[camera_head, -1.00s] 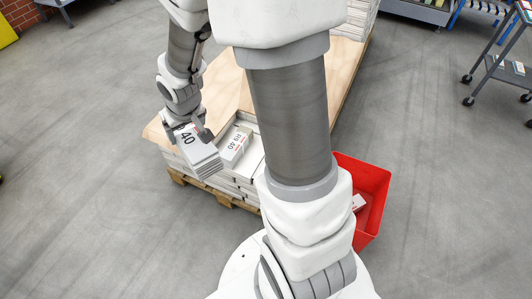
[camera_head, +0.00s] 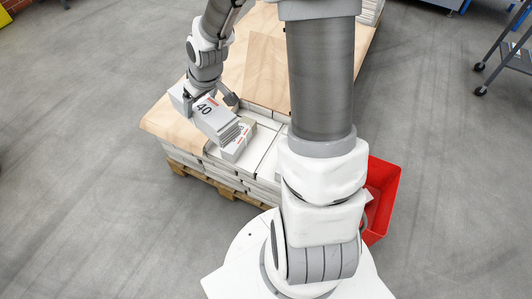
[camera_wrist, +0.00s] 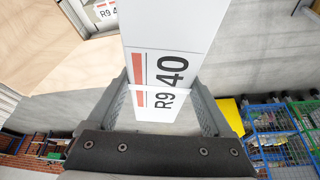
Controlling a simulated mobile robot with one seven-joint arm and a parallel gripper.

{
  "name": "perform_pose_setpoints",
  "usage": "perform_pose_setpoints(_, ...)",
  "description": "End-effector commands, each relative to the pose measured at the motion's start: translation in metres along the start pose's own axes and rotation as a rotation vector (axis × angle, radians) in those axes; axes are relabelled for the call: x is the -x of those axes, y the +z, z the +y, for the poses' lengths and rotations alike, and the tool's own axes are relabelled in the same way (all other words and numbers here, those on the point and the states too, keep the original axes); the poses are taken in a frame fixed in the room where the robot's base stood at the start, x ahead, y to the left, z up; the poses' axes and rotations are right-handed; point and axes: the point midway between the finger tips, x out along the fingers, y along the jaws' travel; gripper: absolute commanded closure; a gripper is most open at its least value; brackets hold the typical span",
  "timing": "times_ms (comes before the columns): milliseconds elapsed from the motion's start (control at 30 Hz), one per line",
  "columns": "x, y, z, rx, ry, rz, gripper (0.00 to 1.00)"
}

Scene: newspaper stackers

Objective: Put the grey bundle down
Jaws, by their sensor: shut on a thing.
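The grey bundle (camera_head: 221,124) is a pale stack of papers with a red mark and a "40" on its label. My gripper (camera_head: 206,98) is shut on it, with one finger on each side. In the wrist view the bundle (camera_wrist: 168,35) runs up between the fingers of my gripper (camera_wrist: 165,108), and its label reads "R9 40". In the head view it is tilted and overlaps the pallet stack (camera_head: 262,146); I cannot tell whether it touches anything below. A similar labelled bundle (camera_head: 238,146) lies on the stack close beside it.
A wooden board (camera_head: 262,60) covers much of the stack, which stands on a wooden pallet (camera_head: 226,190). A red crate (camera_head: 384,201) stands to the right, partly hidden by my arm. A grey trolley (camera_head: 513,55) is at the far right. The floor at left is clear.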

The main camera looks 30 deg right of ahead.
Motion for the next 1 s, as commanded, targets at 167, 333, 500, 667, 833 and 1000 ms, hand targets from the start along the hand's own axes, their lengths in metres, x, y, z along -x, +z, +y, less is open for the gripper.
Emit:
perform_pose_setpoints(167,-0.028,-0.002,0.015,0.118,-0.052,0.004,1.0)
perform_pose_setpoints(333,-0.054,-0.003,0.028,0.255,-0.109,0.003,1.0)
perform_pose_setpoints(500,-0.082,-0.003,0.044,0.406,-0.171,0.004,1.0)
perform_pose_setpoints(667,-0.11,-0.001,0.062,0.561,-0.235,0.004,1.0)
perform_pose_setpoints(833,-0.142,0.004,0.084,0.741,-0.309,0.004,1.0)
perform_pose_setpoints(1000,-0.173,0.012,0.108,0.923,-0.384,0.004,1.0)
